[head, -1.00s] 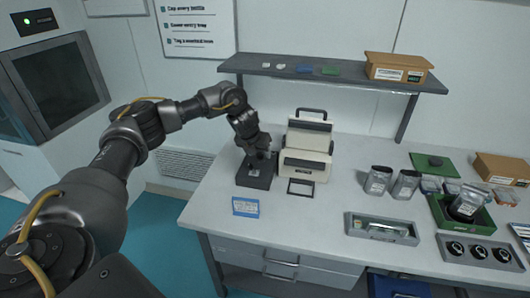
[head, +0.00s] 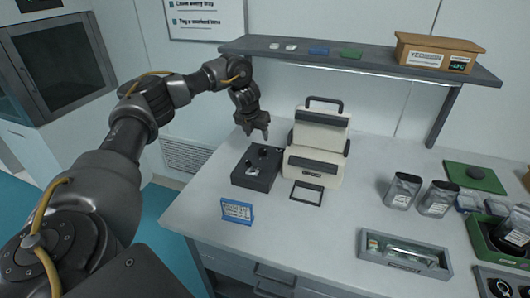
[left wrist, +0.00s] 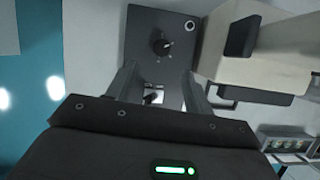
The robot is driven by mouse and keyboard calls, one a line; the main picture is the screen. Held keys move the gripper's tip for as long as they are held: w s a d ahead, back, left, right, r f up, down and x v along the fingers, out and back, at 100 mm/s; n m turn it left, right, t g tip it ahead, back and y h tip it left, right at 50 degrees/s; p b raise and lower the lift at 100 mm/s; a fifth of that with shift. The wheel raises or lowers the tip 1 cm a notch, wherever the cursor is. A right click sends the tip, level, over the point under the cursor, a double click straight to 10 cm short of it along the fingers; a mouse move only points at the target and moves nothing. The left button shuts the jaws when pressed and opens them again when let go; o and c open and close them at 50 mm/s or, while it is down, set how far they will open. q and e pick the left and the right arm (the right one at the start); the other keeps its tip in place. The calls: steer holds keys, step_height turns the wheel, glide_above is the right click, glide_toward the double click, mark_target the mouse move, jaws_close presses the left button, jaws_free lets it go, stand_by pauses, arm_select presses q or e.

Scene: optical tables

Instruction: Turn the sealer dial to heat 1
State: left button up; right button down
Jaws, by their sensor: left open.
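The dark grey control box (head: 247,181) sits on the bench, left of the cream sealer (head: 316,165). Small black knobs show on its top in the head view. In the left wrist view the round black dial (left wrist: 161,46) has a light pointer mark and lies beyond the fingertips. A small black lever on a pale plate (left wrist: 153,96) shows between the fingers. My left gripper (head: 257,134) is open and empty, above the back of the box, and also shows in the left wrist view (left wrist: 160,72). It appears clear of the dial. My right gripper is out of view.
A blue-and-white card (head: 237,211) stands in front of the box. A black frame (head: 307,193) lies before the sealer. Silver pouches (head: 402,190) and a grey tray (head: 403,254) are to the right. A shelf (head: 360,66) hangs behind.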

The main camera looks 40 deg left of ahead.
mark_target(263, 150)
arm_select(q)
steer(key=p+x, duration=0.2)
steer(key=x, duration=0.7)
steer(key=shift+w+d+f, duration=0.1)
steer(key=shift+w+f, duration=0.05)
steer(key=shift+f, duration=0.05)
steer(key=shift+w+f, duration=0.2)
steer(key=shift+f, duration=0.25)
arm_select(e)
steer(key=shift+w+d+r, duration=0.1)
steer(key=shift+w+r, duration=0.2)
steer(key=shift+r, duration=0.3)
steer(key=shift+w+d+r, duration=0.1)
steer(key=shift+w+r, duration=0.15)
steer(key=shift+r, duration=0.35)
arm_select(q)
steer(key=c, duration=1)
